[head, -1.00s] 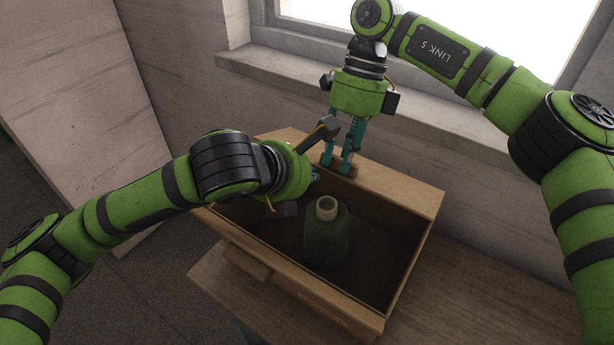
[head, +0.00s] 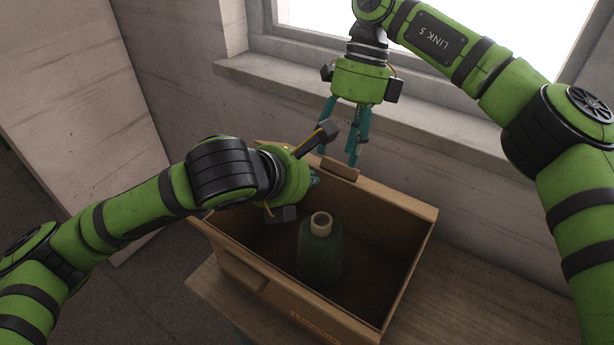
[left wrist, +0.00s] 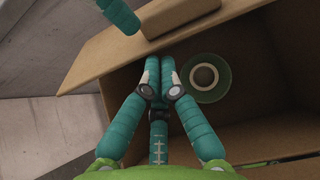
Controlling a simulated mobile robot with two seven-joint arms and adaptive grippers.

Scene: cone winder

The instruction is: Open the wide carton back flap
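The open carton (head: 262,285) holds a dark green bottle (head: 320,250) with a pale neck. Its back flap (head: 395,203) stands up along the window side, with a small brown block (head: 340,169) on its upper edge. In the left wrist view the flap (left wrist: 112,52) and block (left wrist: 178,12) cross the top, and the bottle (left wrist: 204,78) is seen from above. My left gripper (left wrist: 159,68) is shut, its fingertips together inside the carton close to the flap; whether they touch it is unclear. My right gripper (head: 340,158) is open and empty at the flap's edge, fingers apart beside the block.
The carton stands on a wooden table (head: 445,285), with bare tabletop to its right. A wall and window sill (head: 425,125) rise close behind it. A pale panel (head: 75,110) stands at the left.

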